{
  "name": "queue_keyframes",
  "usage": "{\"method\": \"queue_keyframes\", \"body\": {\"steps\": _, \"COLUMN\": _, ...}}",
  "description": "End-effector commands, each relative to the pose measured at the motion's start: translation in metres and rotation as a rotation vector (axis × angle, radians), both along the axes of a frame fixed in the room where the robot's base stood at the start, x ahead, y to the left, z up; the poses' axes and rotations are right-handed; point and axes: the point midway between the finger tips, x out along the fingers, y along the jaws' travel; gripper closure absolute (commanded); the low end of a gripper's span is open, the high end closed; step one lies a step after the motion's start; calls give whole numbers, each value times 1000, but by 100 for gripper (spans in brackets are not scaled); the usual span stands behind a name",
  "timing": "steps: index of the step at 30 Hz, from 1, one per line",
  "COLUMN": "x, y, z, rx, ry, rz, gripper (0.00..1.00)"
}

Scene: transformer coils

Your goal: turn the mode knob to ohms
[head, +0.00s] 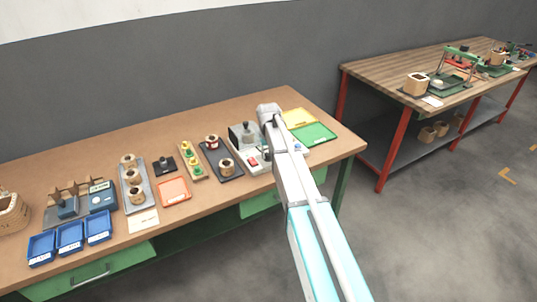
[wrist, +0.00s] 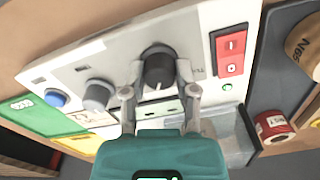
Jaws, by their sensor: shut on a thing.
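The mode knob (wrist: 158,70) is black and round, with a white mark on its lower edge, and stands on a light grey instrument panel (wrist: 125,50) in the wrist view. My gripper (wrist: 160,78) is shut on it, one finger at each side. A grey knob (wrist: 97,95) and a blue button (wrist: 57,98) are to its left, and a red switch (wrist: 230,52) is to its right. The panel's lettering is too small to read. In the head view my arm covers the knob, while the instrument (head: 264,158) shows beside my arm.
A yellow tray (head: 299,117) and a green tray (head: 317,133) lie right of the instrument. To its left are a dark tray (head: 231,174) with coils, small parts, an orange tray (head: 174,191) and blue bins (head: 70,238). A second bench (head: 370,65) stands at right.

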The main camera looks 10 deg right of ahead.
Motion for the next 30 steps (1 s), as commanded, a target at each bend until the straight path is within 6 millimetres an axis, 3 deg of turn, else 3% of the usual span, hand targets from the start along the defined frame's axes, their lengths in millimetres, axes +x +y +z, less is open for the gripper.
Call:
{"method": "queue_keyframes", "body": {"steps": 7, "x": 1, "y": 0, "z": 0, "rx": -1, "ry": -1, "rz": 0, "gripper": 100}}
{"method": "queue_keyframes", "body": {"steps": 8, "x": 1, "y": 0, "z": 0, "rx": -1, "ry": -1, "rz": 0, "gripper": 56}}
{"method": "queue_keyframes", "body": {"steps": 13, "x": 0, "y": 0, "z": 0, "rx": 0, "ry": -1, "rz": 1, "gripper": 28}}
{"method": "queue_keyframes", "body": {"steps": 30, "x": 0, "y": 0, "z": 0, "rx": 0, "ry": 0, "rz": 26, "gripper": 28}}
